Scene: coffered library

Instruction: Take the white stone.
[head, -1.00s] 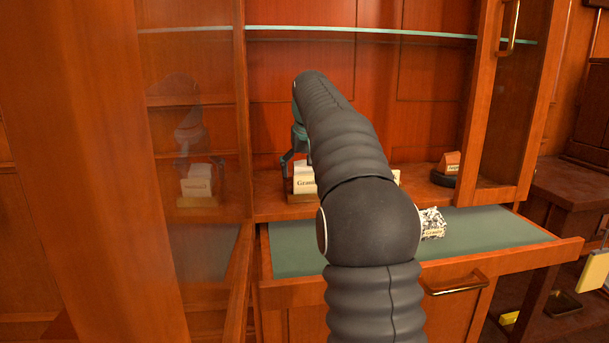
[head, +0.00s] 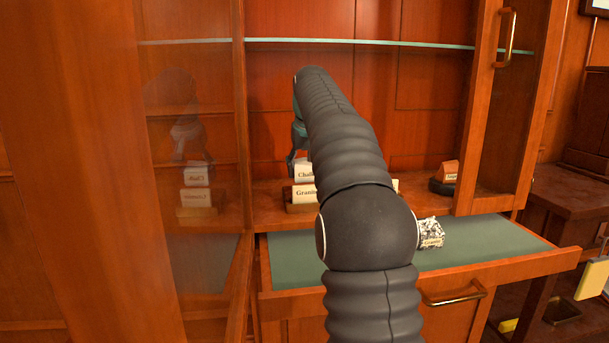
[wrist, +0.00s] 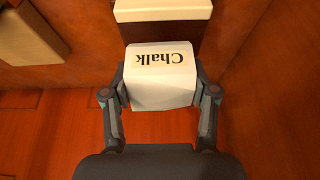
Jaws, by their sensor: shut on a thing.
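The white stone (wrist: 160,85) is a pale block marked "Chalk", held between the two fingers of my gripper (wrist: 160,92) in the wrist view. The fingers press on its left and right sides. My gripper (head: 298,158) is there at the left of the cabinet, mostly hidden behind my arm.
A speckled stone (head: 430,233) lies in the open green-lined drawer (head: 490,235). An orange stone (head: 448,171) sits at the right. A glass shelf (head: 400,42) is above, and a glass door stands at the left.

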